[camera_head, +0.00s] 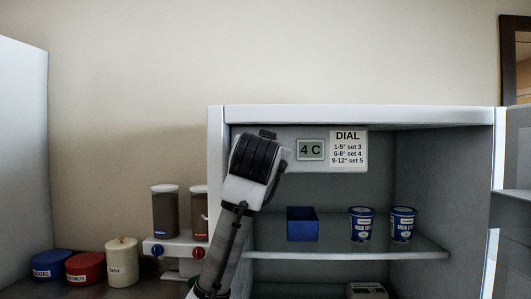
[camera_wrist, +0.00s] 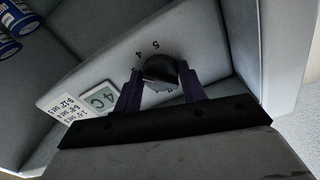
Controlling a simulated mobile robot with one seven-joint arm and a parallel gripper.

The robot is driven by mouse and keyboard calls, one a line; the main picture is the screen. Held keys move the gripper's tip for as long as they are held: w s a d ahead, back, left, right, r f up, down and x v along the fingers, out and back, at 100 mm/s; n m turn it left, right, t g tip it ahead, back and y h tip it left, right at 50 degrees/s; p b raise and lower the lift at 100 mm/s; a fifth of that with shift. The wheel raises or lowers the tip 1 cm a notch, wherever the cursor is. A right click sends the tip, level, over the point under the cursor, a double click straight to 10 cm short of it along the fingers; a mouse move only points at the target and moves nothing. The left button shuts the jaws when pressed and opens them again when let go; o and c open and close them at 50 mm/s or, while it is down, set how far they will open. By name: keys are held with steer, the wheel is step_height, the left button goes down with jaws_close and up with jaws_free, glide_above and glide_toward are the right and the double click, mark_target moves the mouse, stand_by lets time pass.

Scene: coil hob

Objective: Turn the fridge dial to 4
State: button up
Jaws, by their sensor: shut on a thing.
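The fridge dial (camera_wrist: 160,68) is a dark round knob on the pale panel inside the fridge, with the numbers 4 and 5 printed beside it in the wrist view. Which number it points to cannot be told. My gripper (camera_wrist: 159,80) has its two purple fingers on either side of the dial and is shut on it. In the head view my gripper (camera_head: 283,160) reaches into the fridge's upper left and hides the dial. A display (camera_head: 311,150) reads 4 C. A DIAL card (camera_head: 348,151) lists 1-5° set 3, 6-8° set 4, 9-12° set 5.
Below, a glass shelf (camera_head: 335,249) holds a blue box (camera_head: 302,224) and two blue-and-white tubs (camera_head: 362,224). The fridge's left wall edge (camera_head: 216,140) is close to my arm. Left of it stand a dispenser (camera_head: 165,212) and several canisters (camera_head: 122,262).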

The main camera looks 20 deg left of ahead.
steer(key=shift+m, duration=2.3)
steer(key=o, duration=1)
steer(key=shift+c, duration=0.2)
steer(key=shift+s, duration=0.1)
steer(key=b+v, duration=0.5)
steer(key=v, duration=0.8)
steer(key=shift+s+b, duration=0.35)
steer(key=shift+b, duration=0.05)
